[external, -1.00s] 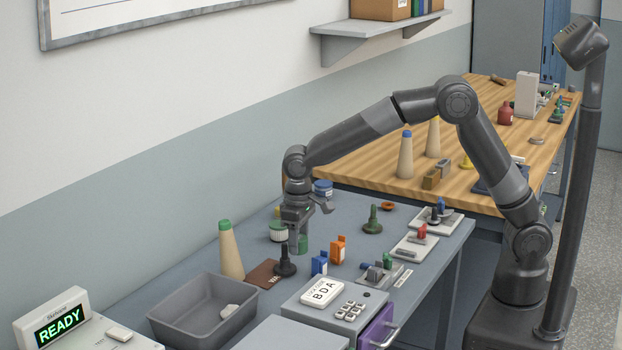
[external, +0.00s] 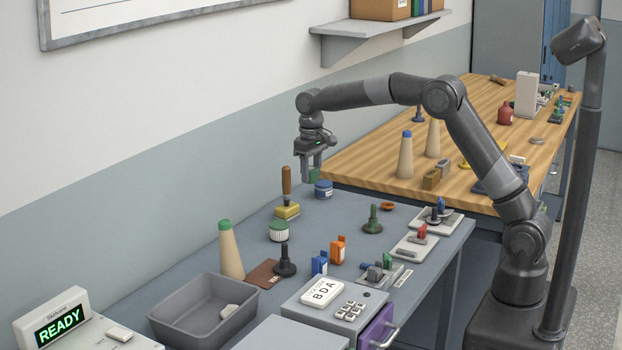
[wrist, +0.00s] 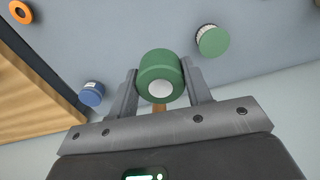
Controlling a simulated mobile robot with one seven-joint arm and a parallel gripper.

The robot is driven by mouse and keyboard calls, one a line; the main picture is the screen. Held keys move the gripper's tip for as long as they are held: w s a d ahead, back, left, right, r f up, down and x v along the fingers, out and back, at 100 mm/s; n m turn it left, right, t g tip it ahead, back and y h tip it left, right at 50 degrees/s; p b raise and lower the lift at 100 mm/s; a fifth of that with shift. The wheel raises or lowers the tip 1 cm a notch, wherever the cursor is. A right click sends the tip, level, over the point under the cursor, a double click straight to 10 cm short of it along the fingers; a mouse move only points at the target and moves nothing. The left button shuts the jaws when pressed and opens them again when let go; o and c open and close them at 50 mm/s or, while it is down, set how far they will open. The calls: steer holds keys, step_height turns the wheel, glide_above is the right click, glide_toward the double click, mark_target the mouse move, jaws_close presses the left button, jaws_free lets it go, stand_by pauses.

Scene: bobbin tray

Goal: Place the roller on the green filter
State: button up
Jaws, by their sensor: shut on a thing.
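The roller, a green cylinder with a white end, is between the fingers of my gripper (external: 311,165). It shows in the external view (external: 314,175) and in the wrist view (wrist: 160,72). My gripper (wrist: 160,85) is shut on it and holds it well above the grey table, pointing down. The green filter (external: 279,232) has a green top and a white ribbed side. It stands upright on the table, lower and to the left of my gripper in the external view. In the wrist view the green filter (wrist: 213,41) is at upper right, apart from the roller, its top clear.
A yellow block with an upright wooden handle (external: 287,207) stands close to the filter. A blue-lidded jar (external: 323,189) stands below my gripper. A green-tipped cone (external: 230,250), a dark peg (external: 285,262) and a grey bin (external: 205,308) are nearer the front.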

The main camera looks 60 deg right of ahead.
steer(key=shift+w+d, duration=0.15)
steer(key=shift+d, duration=0.1)
glide_above(279, 224)
step_height(279, 224, down, 7)
steer(key=shift+d+r, duration=0.1)
steer(key=shift+f, duration=2)
steer(key=shift+f, duration=0.1)
steer(key=o, duration=1)
